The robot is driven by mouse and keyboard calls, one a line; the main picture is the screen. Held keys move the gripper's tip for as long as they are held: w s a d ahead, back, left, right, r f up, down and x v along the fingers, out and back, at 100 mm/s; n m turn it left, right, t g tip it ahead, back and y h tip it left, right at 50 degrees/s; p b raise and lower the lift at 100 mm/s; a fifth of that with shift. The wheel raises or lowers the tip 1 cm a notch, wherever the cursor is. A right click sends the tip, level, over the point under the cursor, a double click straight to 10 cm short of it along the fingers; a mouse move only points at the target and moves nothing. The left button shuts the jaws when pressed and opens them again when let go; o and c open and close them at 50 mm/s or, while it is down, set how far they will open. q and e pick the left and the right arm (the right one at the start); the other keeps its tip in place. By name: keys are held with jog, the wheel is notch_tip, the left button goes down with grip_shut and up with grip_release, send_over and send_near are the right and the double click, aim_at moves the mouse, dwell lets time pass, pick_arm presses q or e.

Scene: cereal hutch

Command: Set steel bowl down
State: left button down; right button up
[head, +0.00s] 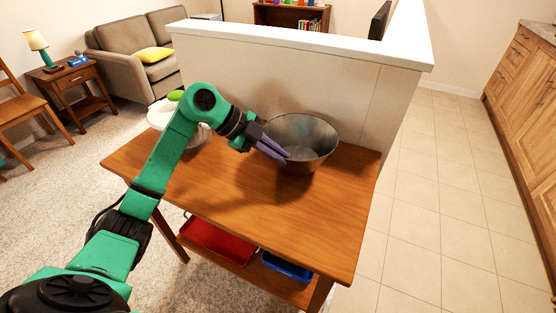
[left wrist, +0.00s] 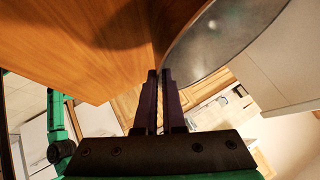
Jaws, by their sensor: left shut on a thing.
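The steel bowl (head: 312,133) is at the back right of the wooden table (head: 310,220), in front of the low white wall. It looks upright, with its open top up. I cannot tell whether its base touches the tabletop. My left gripper (head: 274,149) is shut on the left side wall of the bowl, its purple fingers at the near-left rim. In the left wrist view the fingers (left wrist: 160,98) are close together at the edge of the grey bowl (left wrist: 222,38). The wooden tabletop shows beside them on the left. My right gripper is not in view.
A white bowl (head: 160,113) with something green stands at the table's back left, partly behind my arm. A red tray (head: 217,240) and a blue tray (head: 287,266) sit on the lower shelf. The tabletop's front and right are clear. The half wall (head: 290,75) borders the back.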

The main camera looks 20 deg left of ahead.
pick_arm(q)
jog(key=shift+w+f, duration=0.1)
jog(key=shift+f, duration=0.7)
jog(key=c, duration=1.4)
grip_release()
jog(key=shift+f, duration=0.15)
jog(key=shift+c, duration=0.2)
jog(key=o, duration=0.4)
